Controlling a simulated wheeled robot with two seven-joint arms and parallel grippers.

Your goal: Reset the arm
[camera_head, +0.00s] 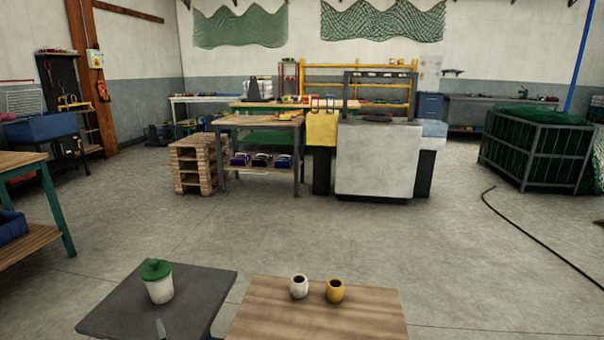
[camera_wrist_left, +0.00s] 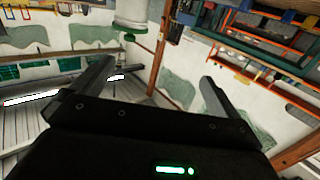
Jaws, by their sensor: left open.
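My left gripper (camera_wrist_left: 156,72) shows in the left wrist view, its two dark fingers spread wide apart with nothing between them. The view is strongly tilted, with walls, nets and shelves behind the fingers. In the head view, a white jar with a green lid (camera_head: 158,282) stands upright on a dark grey tabletop (camera_head: 205,293). A white cup (camera_head: 299,286) and a yellow cup (camera_head: 335,291) stand side by side on a wooden tabletop (camera_head: 310,318).
Open concrete floor lies beyond the two near tabletops. A workbench with green legs (camera_head: 62,215) is at the left. Stacked pallets (camera_head: 188,166) and a grey machine (camera_head: 378,160) stand further back. A net-filled crate (camera_head: 536,151) and a dark hose (camera_head: 530,238) are at the right.

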